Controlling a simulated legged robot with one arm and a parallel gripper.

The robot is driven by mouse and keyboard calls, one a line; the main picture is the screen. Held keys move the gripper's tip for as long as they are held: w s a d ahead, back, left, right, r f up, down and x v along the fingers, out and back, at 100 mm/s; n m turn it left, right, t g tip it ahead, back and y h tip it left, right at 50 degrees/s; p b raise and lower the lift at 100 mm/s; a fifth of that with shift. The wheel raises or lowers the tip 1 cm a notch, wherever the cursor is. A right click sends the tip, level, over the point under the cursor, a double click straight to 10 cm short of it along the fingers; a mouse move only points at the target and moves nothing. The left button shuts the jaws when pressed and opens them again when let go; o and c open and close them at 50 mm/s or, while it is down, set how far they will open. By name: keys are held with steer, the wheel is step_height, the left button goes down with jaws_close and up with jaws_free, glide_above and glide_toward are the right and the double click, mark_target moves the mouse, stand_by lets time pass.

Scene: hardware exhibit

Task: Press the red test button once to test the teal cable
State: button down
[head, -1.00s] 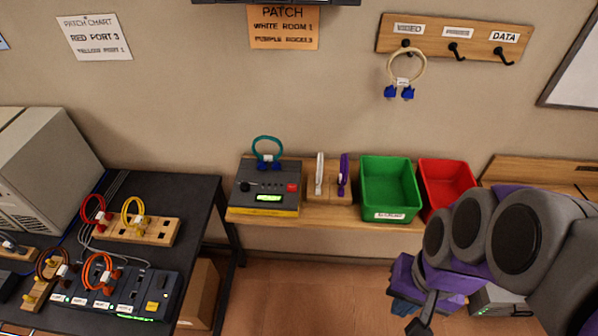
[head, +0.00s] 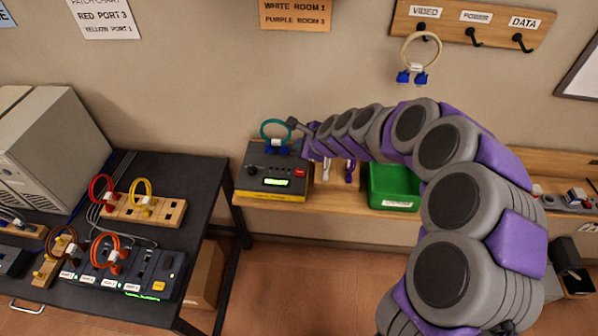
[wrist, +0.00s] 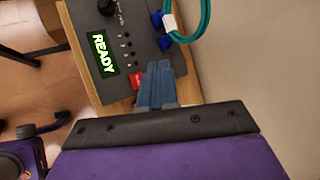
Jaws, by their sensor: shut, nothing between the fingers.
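The grey and yellow tester (head: 272,184) stands on the wooden shelf in the head view. Its green display (wrist: 103,54) reads READY in the wrist view. The red test button (head: 300,172) is on the tester's right side; in the wrist view the button (wrist: 138,81) shows just left of my fingers, partly covered. The teal cable (head: 263,130) stands looped at the tester's back, with blue plugs. My gripper (head: 291,124) is shut and empty, above the back right of the tester. The wrist view shows its fingertips (wrist: 159,66) beside the button; I cannot tell whether they touch.
White and purple cables (head: 349,172) stand right of the tester, partly behind my arm. A green bin (head: 396,190) is further right. A pale cable hangs from the hook board (head: 474,30). The dark table (head: 205,200) at left holds orange, red and yellow cables.

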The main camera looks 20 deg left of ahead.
steer(key=shift+w+a+f+m, duration=0.15)
steer(key=shift+w+f+m, duration=0.25)
steer(key=shift+w, duration=0.1)
steer(key=shift+f, duration=0.1)
steer(key=b, duration=0.6)
glide_above(301, 174)
step_height(301, 174, down, 7)
steer(key=shift+f, duration=0.15)
steer(key=shift+f+b, duration=0.5)
steer(key=shift+f, duration=0.15)
steer(key=shift+f, duration=0.2)
stand_by(1.0)
steer(key=shift+f, duration=0.15)
